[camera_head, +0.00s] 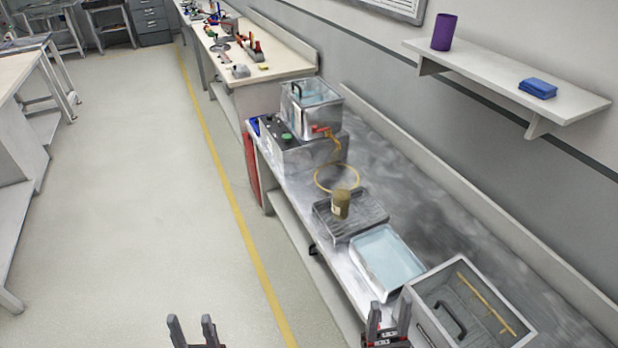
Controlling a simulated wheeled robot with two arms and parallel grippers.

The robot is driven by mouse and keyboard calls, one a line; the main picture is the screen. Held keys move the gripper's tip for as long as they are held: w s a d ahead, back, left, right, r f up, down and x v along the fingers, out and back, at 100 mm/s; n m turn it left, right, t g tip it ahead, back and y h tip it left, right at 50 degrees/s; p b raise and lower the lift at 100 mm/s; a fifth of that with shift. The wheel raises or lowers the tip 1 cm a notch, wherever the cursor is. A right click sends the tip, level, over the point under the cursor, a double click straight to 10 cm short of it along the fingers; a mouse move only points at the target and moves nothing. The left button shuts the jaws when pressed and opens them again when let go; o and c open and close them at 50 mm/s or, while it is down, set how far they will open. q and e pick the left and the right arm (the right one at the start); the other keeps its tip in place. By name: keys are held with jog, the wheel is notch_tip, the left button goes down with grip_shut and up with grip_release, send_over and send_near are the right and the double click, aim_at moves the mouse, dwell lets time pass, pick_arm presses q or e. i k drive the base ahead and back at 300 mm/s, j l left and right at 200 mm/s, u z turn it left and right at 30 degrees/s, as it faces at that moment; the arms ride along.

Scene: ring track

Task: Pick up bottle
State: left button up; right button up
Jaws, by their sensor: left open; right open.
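A small brown bottle (341,204) with a pale label stands upright on a dark ribbed tray (366,229) on the metal bench. My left gripper (192,326) is at the bottom edge of the view, over the floor, open and empty, well apart from the bottle. My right gripper (388,318) is at the bottom, beside the grey open box at the bench's front edge. It is open, and nothing shows between its fingers. It is nearer to the viewer than the bottle and apart from it.
A shallow tray of pale blue liquid (386,262) and a grey open box (487,318) with a handle stand on the bench. Behind the bottle are a yellow ring (337,179) and a metal bath with a red tap (309,105). A wall shelf (505,82) overhangs at right. The left floor is clear.

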aim_at(341, 196)
jog(key=i+j+z, duration=0.45)
jog(key=j+z, duration=0.15)
jog(key=i+j+z, duration=0.15)
jog(key=j+z, duration=0.15)
jog(key=i+j+z, duration=0.1)
jog(key=j+z, duration=0.25)
jog(key=j, duration=0.15)
jog(key=z, duration=0.4)
